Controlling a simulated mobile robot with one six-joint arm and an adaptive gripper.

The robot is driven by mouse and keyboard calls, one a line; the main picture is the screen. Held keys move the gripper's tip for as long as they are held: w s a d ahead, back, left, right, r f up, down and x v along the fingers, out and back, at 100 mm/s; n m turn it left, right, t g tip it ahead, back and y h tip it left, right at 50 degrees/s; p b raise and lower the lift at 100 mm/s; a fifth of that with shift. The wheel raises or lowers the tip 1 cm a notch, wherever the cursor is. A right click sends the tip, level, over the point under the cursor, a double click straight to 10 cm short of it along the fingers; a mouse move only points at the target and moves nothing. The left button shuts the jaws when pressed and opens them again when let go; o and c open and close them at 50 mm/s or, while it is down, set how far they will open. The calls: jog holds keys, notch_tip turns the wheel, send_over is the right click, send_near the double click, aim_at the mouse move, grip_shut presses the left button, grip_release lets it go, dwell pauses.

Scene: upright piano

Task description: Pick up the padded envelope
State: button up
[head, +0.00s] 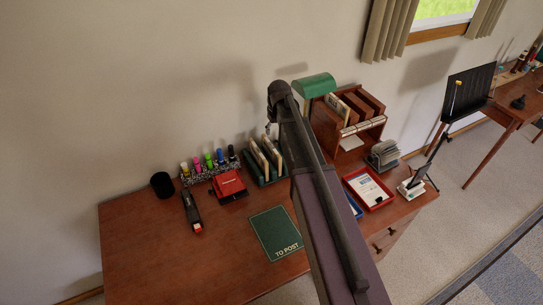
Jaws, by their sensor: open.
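I cannot make out a padded envelope for certain in the head view. A green rack (262,180) on the desk holds several upright cream and tan flat items, too small to identify. A dark green mat (275,233) marked "TO POST" lies flat near the desk's front, with nothing seen on its visible part. My arm rises from the bottom of the view across the desk and hides part of the desk behind it. My gripper cannot be made out; the far end of the arm hides that area.
The brown desk (150,250) is clear at front left. Right of my arm are a wooden shelf unit (318,125), a green lamp (314,85) and a red tray (386,200).

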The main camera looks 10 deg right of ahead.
aim_at(271, 150)
jog(key=shift+f, duration=0.1)
jog(key=f+b, duration=0.5)
jog(key=w+f+b, duration=0.1)
jog(key=f+b, duration=0.2)
jog(key=shift+w+a, duration=0.1)
jog(key=shift+a, duration=0.05)
jog(key=shift+f, duration=0.15)
jog(key=shift+b, duration=0.3)
dwell(0.3)
jog(key=shift+w+a+f+b, duration=0.1)
jog(key=shift+w+f+b, duration=0.1)
jog(key=shift+f+b, duration=0.65)
jog(key=shift+w+a+f+b, duration=0.1)
jog(key=shift+w+f+b, duration=0.05)
jog(key=shift+f+b, duration=0.7)
jog(key=shift+w+a+f+b, duration=0.1)
jog(key=shift+w+f+b, duration=0.1)
jog(key=shift+f+b, duration=0.65)
grip_shut()
